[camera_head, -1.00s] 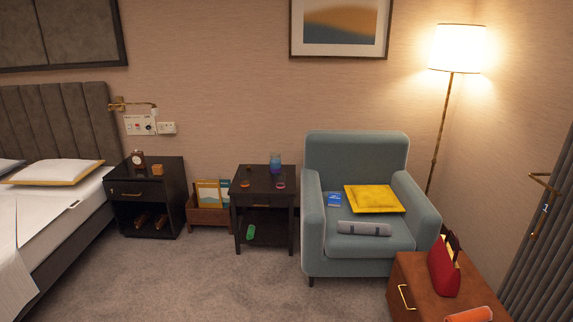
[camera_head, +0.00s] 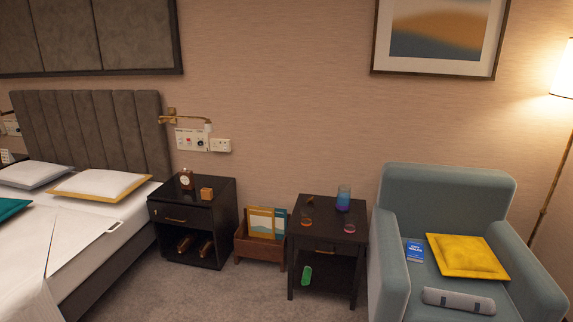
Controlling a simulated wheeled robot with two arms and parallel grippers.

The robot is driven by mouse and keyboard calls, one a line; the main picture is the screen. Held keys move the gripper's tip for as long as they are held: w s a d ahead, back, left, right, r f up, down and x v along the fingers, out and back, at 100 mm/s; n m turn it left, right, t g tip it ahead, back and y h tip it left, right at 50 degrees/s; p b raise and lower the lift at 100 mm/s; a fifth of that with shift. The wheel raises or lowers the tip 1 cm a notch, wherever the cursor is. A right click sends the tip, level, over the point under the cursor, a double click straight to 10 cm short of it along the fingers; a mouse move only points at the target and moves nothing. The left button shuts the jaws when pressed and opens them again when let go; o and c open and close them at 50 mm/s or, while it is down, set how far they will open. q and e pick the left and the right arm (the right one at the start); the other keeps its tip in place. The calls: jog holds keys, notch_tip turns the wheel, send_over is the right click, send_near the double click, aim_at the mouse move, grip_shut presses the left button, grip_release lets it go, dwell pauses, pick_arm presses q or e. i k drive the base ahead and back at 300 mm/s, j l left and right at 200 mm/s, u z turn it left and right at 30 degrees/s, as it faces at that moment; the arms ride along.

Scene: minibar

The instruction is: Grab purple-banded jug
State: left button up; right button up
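A jug (camera_head: 343,198) with blue and purple colouring stands upright at the back of a small dark side table (camera_head: 327,241), between the bed and the armchair. Two small glasses stand in front of it: one with an orange-red tint (camera_head: 307,217) at the left and one with a pinkish base (camera_head: 349,225) at the right. A small brownish item (camera_head: 309,200) lies near the table's back left. Neither of my grippers shows in the head view.
A blue-grey armchair (camera_head: 440,195) stands right of the table, with a yellow cushion (camera_head: 467,256) on it. A wooden magazine box (camera_head: 259,248) and a dark nightstand (camera_head: 190,222) stand to the left. Carpet (camera_head: 235,296) in front is clear.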

aim_at(343, 199)
jog(key=i+j+u, duration=0.1)
jog(key=i, duration=1.8)
jog(key=i+z, duration=0.2)
jog(key=i, duration=0.25)
jog(key=i+j+z, duration=0.1)
jog(key=i+z, duration=0.15)
jog(key=i, duration=0.25)
jog(key=i+j+z, duration=0.2)
jog(key=i, duration=0.25)
jog(key=i+j+z, duration=0.25)
jog(key=i, duration=0.2)
